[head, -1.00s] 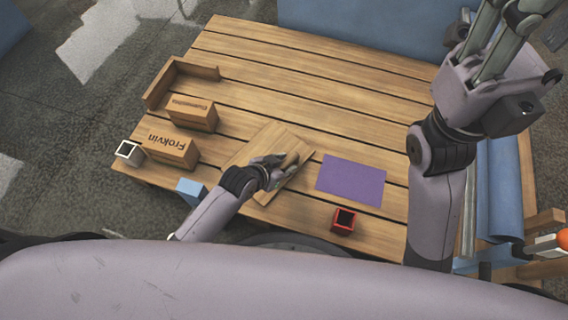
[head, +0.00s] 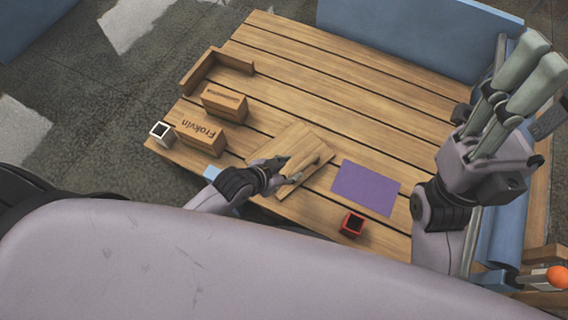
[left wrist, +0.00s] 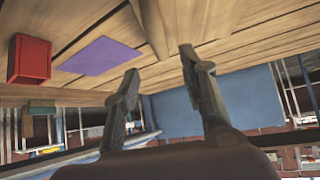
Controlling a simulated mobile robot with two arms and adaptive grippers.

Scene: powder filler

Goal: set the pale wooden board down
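The pale wooden board (head: 302,143) lies on the slatted wooden table, left of a purple mat (head: 366,188) in the head view. It appears flat. My left gripper (head: 290,171) is at the board's near edge, fingers apart, with nothing visible between them. In the left wrist view the left gripper (left wrist: 162,78) also shows two separated fingers, and the board (left wrist: 190,18) is beyond them at the top. My right gripper (head: 535,62) is raised at the right, its fingers pointing up with a gap between them, empty and away from the board.
A red box (head: 352,224) stands near the table's front edge. Two brown cartons (head: 201,137) (head: 224,103), a white open box (head: 162,132) and a wooden corner piece (head: 212,64) are at the left. A blue box (head: 213,173) is partly behind my left arm. The table's far middle is clear.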

